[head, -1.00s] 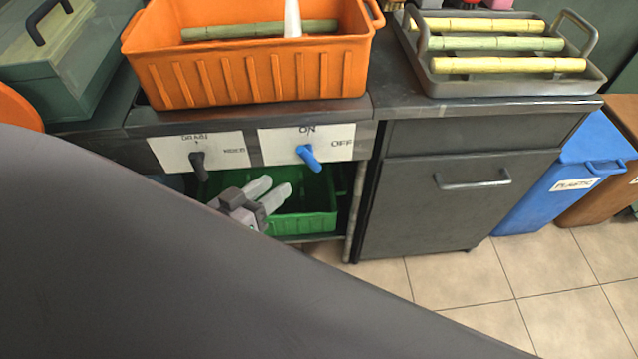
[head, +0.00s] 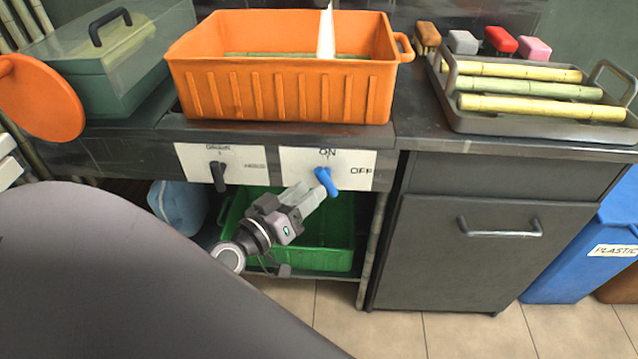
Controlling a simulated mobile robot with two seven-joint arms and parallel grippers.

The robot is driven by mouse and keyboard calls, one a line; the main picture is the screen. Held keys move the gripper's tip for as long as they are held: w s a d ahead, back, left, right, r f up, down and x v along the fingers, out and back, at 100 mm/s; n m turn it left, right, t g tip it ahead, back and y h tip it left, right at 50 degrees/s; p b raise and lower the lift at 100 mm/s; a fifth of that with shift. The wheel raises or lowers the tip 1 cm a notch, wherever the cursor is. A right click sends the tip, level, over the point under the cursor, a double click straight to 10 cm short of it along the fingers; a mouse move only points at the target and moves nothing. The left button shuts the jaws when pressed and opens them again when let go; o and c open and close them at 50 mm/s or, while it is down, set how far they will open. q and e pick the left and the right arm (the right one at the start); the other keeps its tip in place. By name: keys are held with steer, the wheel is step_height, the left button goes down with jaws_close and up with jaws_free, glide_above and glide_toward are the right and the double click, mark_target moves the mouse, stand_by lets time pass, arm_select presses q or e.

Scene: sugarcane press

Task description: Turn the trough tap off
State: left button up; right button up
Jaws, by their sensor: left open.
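The blue tap handle (head: 326,182) sits on a white label plate (head: 354,178) on the front of the counter. "ON" is printed above it and "OFF" to its right. The handle slants downward and slightly right, toward neither word exactly. My left gripper (head: 311,197) is open, its pale fingers pointing up and right. The fingertips are just left of and below the blue handle. I cannot tell whether they touch it. My right gripper is not in view.
A black tap handle (head: 217,176) is on the left label plate. An orange crate (head: 280,92) stands above on the counter. A green crate (head: 335,258) is on the shelf below, behind my gripper. A grey cabinet (head: 455,260) is to the right, with a tray (head: 470,120) of cane on top.

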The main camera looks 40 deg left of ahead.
mark_target(327, 176)
arm_select(q)
steer(key=w, duration=0.4)
steer(key=shift+d, duration=0.25)
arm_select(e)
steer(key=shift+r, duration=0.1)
arm_select(q)
steer(key=shift+s, duration=0.1)
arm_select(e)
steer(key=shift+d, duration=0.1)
